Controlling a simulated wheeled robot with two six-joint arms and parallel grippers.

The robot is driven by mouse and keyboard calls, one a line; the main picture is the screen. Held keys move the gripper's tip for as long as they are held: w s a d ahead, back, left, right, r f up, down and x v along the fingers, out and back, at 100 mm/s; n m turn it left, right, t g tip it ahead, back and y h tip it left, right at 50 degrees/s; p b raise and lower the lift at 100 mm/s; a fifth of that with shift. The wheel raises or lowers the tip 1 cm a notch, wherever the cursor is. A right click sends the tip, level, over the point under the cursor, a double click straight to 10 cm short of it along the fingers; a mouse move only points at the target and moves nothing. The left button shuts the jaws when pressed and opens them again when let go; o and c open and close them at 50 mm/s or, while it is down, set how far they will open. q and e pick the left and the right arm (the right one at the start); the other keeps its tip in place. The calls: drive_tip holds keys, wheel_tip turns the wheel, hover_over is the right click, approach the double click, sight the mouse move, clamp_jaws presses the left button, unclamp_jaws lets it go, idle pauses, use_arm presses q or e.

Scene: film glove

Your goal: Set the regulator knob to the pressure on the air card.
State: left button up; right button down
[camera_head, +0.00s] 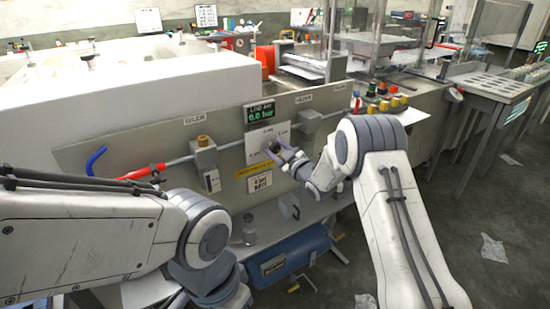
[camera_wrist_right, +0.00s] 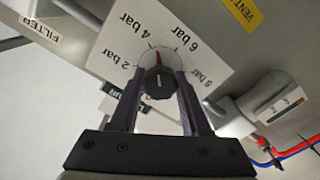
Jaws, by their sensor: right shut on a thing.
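The regulator knob (camera_wrist_right: 158,82) is dark and round, on a white scale plate (camera_wrist_right: 208,57) marked 2, 4, 6 and 8 bar. Its red pointer (camera_wrist_right: 157,57) points up in the wrist view, between the 4 bar and 6 bar labels, nearer 4 bar. My right gripper (camera_head: 283,150) is at the plate in the head view; its two fingers (camera_wrist_right: 157,88) are closed on the knob's sides. A white card (camera_head: 259,182) below the yellow label seems to read 4 bar, in small print. The line air display (camera_head: 260,114) reads 0.0 bar. My left arm is at the left; its fingertips are not visible.
A blue tank (camera_head: 290,256) lies below. Coloured buttons (camera_head: 383,98) stand at right.

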drive_tip(key=shift+n+b, duration=1.5)
drive_tip(key=shift+b, duration=0.1)
drive_tip(key=shift+c, duration=1.9)
unclamp_jaws()
drive_tip(key=v, duration=1)
drive_tip(key=shift+s+b, duration=0.25)
drive_tip(key=shift+b, duration=0.2)
